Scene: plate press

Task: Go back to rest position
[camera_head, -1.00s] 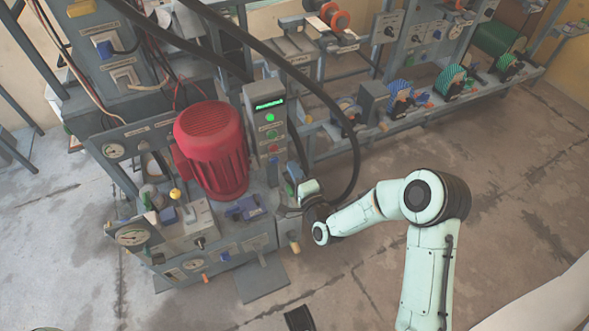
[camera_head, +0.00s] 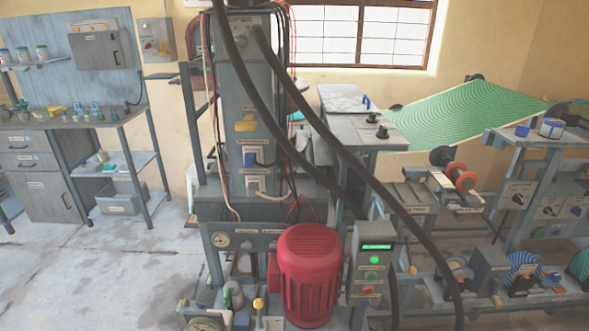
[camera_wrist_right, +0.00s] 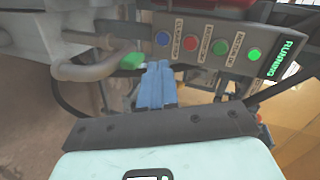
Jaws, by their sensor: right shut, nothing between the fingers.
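My right gripper (camera_wrist_right: 157,68) shows in the right wrist view, with its two blue fingers together and nothing between them. The fingers point toward the lower edge of a grey control box (camera_wrist_right: 205,33) with a row of blue, red and green buttons and a lit green display. I cannot tell the exact gap between fingertips and box. In the head view the same control box (camera_head: 359,283) stands right of the red motor (camera_head: 310,272). Neither of my arms is in the head view, and my left gripper is not seen.
Thick black hoses (camera_head: 340,150) run down from the press column (camera_head: 245,110) past the control box. Grey pipework (camera_wrist_right: 90,68) is close left of the right fingers. A workbench (camera_head: 75,122) stands far left. Bare floor (camera_head: 110,265) is open at lower left.

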